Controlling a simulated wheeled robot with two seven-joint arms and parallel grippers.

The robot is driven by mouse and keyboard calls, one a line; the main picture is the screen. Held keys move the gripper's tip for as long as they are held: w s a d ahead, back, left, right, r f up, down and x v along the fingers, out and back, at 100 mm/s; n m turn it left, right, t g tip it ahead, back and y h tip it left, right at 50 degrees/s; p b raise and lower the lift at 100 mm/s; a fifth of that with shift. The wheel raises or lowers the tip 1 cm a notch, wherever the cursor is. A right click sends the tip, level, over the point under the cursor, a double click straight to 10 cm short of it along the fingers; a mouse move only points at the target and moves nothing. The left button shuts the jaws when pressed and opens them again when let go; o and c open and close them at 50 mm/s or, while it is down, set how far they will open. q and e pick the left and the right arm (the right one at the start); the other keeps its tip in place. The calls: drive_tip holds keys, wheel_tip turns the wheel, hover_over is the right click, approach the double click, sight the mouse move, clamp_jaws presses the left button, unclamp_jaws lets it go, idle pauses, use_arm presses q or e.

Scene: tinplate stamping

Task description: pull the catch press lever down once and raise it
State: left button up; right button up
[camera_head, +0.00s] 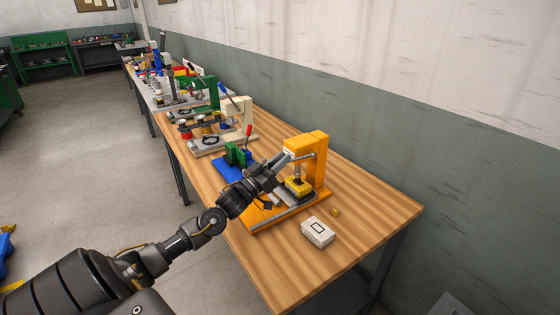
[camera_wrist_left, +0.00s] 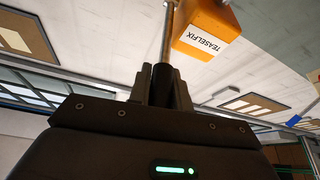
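The orange press (camera_head: 316,160) stands on the wooden bench, with a yellow block (camera_head: 298,186) under its ram. I take this orange press as the catch press. Its head, labelled TEASELFIX, shows in the left wrist view (camera_wrist_left: 208,27). A thin brownish lever rod (camera_wrist_left: 169,35) runs down between the fingers of my left gripper (camera_wrist_left: 162,82), which look closed around it. In the head view my left gripper (camera_head: 280,165) is raised beside the press head and hides most of the lever. My right gripper is in neither view.
A white box (camera_head: 317,232) and a small brass-coloured piece (camera_head: 335,212) lie in front of the press on the bench (camera_head: 375,215). A green and blue fixture (camera_head: 236,158) stands behind my left gripper, with a cream press (camera_head: 238,117) further back. The right bench end is clear.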

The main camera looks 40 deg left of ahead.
use_arm(q)
clamp_jaws()
wheel_tip(320, 180, down, 3)
drive_tip(key=t+b, duration=0.1)
drive_tip(key=b, duration=0.4)
drive_tip(key=shift+s+r+t+b, duration=0.1)
drive_tip(key=shift+t+b, duration=0.25)
drive_tip(key=shift+t, duration=0.05)
drive_tip(key=shift+t+b, duration=0.3)
drive_tip(key=shift+b, duration=0.15)
drive_tip(key=o, duration=0.7)
unclamp_jaws()
